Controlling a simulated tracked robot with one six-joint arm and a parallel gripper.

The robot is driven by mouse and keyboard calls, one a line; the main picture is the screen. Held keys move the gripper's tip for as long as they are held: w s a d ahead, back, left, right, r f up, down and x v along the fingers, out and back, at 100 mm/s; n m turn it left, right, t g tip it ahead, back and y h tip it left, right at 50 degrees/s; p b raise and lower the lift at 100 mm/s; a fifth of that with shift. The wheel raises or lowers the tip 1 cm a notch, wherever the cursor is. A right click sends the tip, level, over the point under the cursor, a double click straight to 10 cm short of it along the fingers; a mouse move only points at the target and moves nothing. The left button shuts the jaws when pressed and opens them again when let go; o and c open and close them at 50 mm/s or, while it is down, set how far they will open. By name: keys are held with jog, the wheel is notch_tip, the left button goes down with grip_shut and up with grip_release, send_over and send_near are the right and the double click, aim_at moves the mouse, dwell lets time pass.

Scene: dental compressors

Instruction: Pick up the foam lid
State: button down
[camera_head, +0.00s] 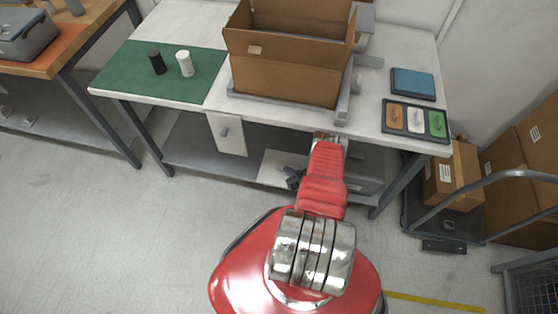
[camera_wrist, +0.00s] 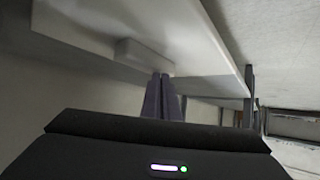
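No thing in view is clearly marked out as the foam lid. A flat blue slab (camera_head: 412,83) lies at the right end of the white table, behind a dark tray, and could be the lid, but I cannot tell. My gripper (camera_head: 293,178) shows small and dark in the head view, low in front of the table and apart from the slab. In the wrist view my gripper's two dark fingers (camera_wrist: 160,78) lie together with nothing visible between them. Behind their tips is a pale block (camera_wrist: 145,56) under a white surface.
An open cardboard box (camera_head: 285,75) stands mid-table. The dark tray (camera_head: 415,118) holds brown, white and green pieces. Black (camera_head: 156,62) and white (camera_head: 184,63) cylinders stand on a green mat (camera_head: 130,80). A cart with cartons (camera_head: 453,180) is at right. Floor is clear at left.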

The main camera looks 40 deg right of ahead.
jog(key=shift+s+a+f, duration=0.4)
jog(key=shift+a+f, duration=0.05)
jog(key=shift+a, duration=0.2)
jog(key=shift+r, duration=0.65)
jog(key=shift+w+d+r, duration=0.1)
jog(key=shift+w+d, duration=0.05)
jog(key=shift+d, duration=0.05)
jog(key=shift+r, duration=0.1)
jog(key=shift+s+r, duration=0.3)
jog(key=shift+s, duration=0.05)
jog(key=v, duration=1.3)
